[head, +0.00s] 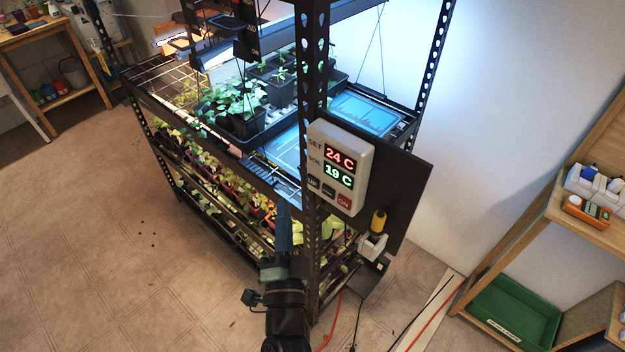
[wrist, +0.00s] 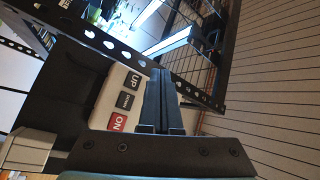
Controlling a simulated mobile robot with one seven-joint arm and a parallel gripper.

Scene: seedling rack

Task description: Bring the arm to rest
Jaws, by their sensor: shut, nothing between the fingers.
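My gripper (head: 284,208) is shut and empty, just left of the rack's front post in the head view. In the wrist view its fingers (wrist: 160,75) lie together in front of the controller's edge. The white controller box (head: 355,150) shows SET 24 C in red and 19 C in green, with UP, a middle button and a red ON button below. It also shows in the wrist view (wrist: 104,103), with UP and ON readable. The fingers look apart from the box, but the exact gap is hard to tell.
The black metal seedling rack (head: 312,60) stands close around my gripper, with plants and trays on its shelves. A plug with a yellow top (head: 378,222) sits below the controller. A wooden shelf (head: 520,235) with a green tray (head: 515,308) is at right. Floor at left is open.

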